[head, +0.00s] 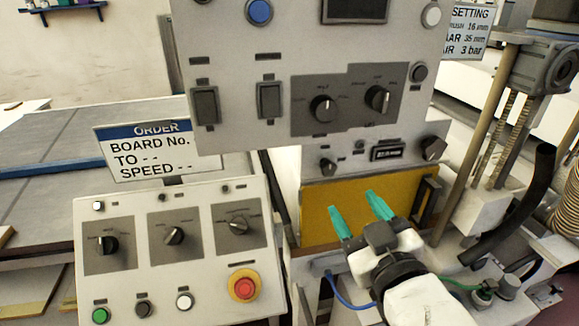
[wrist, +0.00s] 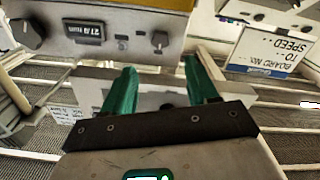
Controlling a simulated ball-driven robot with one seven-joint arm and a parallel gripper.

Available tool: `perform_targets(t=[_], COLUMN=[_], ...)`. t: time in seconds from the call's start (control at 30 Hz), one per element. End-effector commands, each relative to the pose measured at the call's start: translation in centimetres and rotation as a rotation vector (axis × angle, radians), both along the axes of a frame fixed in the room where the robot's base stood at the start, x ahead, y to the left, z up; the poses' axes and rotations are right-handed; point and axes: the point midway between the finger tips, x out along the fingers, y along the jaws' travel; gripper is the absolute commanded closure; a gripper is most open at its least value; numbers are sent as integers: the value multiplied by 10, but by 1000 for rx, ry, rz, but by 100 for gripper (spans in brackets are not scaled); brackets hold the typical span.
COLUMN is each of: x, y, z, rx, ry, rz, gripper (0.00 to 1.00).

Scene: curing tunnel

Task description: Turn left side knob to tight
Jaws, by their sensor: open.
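My gripper (head: 355,205) is open and empty, its two green fingers in front of a yellow panel below a narrow grey control box (head: 350,163). It also shows in the wrist view (wrist: 159,68). The box carries a small dark knob (head: 327,166) at its left end, a display (head: 387,152) and a larger dark knob (head: 434,148) at its right end. The wrist view shows the box upside down, with the small knob (wrist: 159,40) at right and the larger one (wrist: 25,33) at left. My fingers touch neither knob. No "tight" mark is readable, and I cannot tell which knob is the side knob.
Above hangs a panel with two round knobs (head: 323,108) and rocker switches (head: 206,105). At lower left stands a console with three knobs (head: 173,236) and a red emergency button (head: 243,287). A post and dark hose (head: 519,205) stand at right.

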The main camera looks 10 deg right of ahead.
Motion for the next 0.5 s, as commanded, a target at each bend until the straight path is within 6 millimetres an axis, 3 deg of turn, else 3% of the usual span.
perform_targets(t=[0.17,0.5], x=[17,77], y=[0,0], z=[2,2], rx=[-1,0], ry=[-2,0], rz=[0,-1], gripper=[42,42])
